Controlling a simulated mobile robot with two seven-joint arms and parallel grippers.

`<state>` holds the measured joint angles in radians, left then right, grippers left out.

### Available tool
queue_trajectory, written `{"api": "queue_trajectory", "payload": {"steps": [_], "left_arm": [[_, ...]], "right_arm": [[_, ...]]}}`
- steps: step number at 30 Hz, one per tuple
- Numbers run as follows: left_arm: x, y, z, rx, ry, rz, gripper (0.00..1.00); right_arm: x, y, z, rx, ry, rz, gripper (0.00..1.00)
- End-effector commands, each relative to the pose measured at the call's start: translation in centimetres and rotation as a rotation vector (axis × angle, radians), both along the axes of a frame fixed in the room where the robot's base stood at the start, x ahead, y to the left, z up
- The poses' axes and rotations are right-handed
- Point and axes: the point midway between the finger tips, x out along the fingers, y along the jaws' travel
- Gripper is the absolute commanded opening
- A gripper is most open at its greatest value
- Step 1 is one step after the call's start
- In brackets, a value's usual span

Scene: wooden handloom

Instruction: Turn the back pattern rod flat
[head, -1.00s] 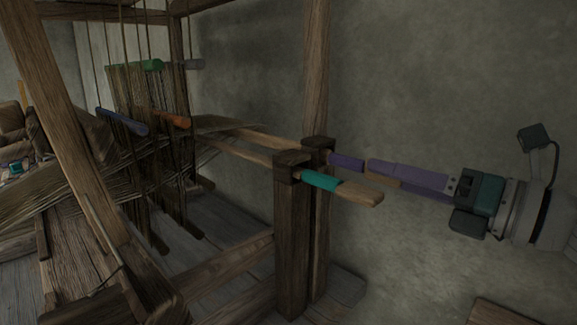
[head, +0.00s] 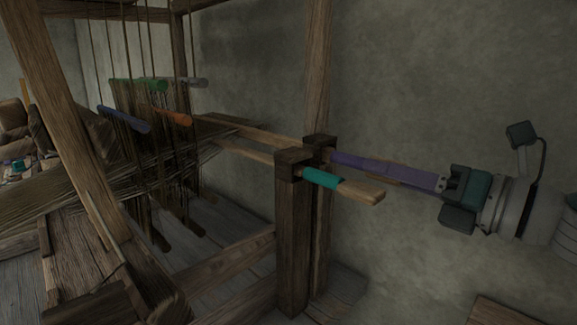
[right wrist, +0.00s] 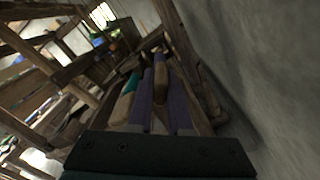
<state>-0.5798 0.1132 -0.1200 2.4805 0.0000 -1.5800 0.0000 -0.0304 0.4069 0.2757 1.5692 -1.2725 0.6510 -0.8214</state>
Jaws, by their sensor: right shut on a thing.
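The back pattern rod (head: 343,159) is a wooden rod with a purple band. It passes through the dark bracket on the back post, behind the front rod (head: 361,192), which has a teal band and a flat wooden end. My right gripper (head: 372,168) reaches in from the right with long purple fingers, shut on the back rod's wooden end. In the right wrist view, the rod's wooden end (right wrist: 159,88) lies between the two fingers, with its purple band beyond. The fingers hide much of this end, so its exact tilt is hard to tell. My left gripper is not in view.
Two dark wooden posts (head: 291,240) carry the rods. Loom threads hang at left with green, blue, orange and grey handles (head: 172,117). A grey wall (head: 450,80) stands close behind my right arm. The space in front of the rods' ends is clear.

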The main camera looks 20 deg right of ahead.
Motion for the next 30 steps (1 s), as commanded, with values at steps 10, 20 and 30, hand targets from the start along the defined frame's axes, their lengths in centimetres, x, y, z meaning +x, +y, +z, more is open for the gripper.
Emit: {"api": "queue_trajectory", "payload": {"steps": [10, 20, 30], "left_arm": [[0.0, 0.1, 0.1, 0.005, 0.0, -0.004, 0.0], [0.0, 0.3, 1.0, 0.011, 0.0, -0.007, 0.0], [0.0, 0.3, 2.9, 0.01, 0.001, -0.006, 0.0]], "right_arm": [[0.0, 0.0, 0.2, 0.005, -0.003, 0.002, 0.0], [0.0, 0.0, 0.4, 0.11, 0.042, 0.003, 0.0], [0.0, 0.0, 0.6, 0.382, 0.155, 0.001, 0.0]]}}
